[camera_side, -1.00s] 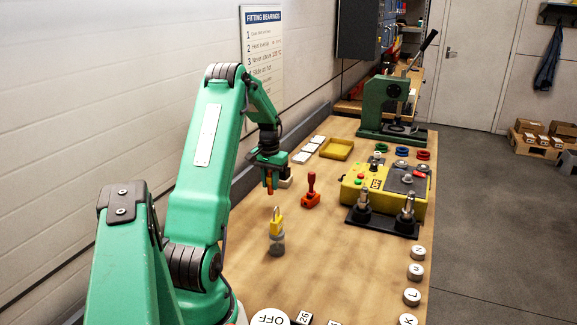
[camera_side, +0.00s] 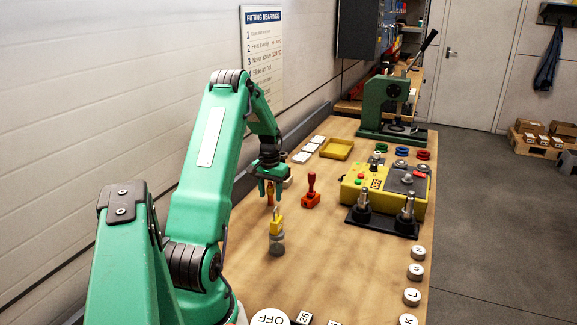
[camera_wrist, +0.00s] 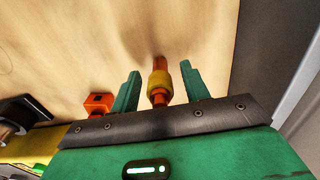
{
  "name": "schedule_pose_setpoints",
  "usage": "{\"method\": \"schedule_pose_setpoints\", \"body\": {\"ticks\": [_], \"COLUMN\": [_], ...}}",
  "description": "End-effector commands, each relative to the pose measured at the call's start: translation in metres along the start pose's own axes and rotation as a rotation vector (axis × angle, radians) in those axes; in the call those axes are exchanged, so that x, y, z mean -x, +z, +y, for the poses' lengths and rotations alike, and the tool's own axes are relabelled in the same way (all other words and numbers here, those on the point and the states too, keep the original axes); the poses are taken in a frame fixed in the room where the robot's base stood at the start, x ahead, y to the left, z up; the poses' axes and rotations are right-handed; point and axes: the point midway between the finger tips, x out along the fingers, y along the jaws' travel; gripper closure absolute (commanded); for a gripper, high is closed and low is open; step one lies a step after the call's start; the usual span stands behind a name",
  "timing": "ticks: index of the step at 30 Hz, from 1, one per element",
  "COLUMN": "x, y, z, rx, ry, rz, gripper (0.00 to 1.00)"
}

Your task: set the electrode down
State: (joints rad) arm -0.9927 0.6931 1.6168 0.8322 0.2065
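The electrode (camera_wrist: 159,84) is a copper-orange rod with a yellow collar. In the wrist view it stands between the two green fingers of my gripper (camera_wrist: 158,80), with a gap showing on each side. In the side view the electrode (camera_side: 270,195) is a small orange piece between the spread fingers of my gripper (camera_side: 270,190), low over the left part of the table. My gripper is open around it. Whether its lower end touches the tabletop is hard to tell.
A yellow piece on a grey round base (camera_side: 276,232) stands just in front of my gripper. A red-orange lever block (camera_side: 311,195) is to its right. A yellow machine (camera_side: 385,185) with two black posts stands farther right. The wooden tabletop (camera_side: 330,260) is clear in the middle.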

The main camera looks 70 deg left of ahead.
Motion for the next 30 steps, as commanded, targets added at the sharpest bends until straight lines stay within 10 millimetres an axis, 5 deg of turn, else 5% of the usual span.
{"method": "schedule_pose_setpoints", "body": {"ticks": [14, 30], "x": [0.009, 0.086], "y": [-0.001, -0.001], "z": [0.000, 0.000], "rx": [0.000, 0.000], "ry": [-0.001, -0.001], "rz": [0.003, 0.003], "gripper": [0.54, 0.54]}}
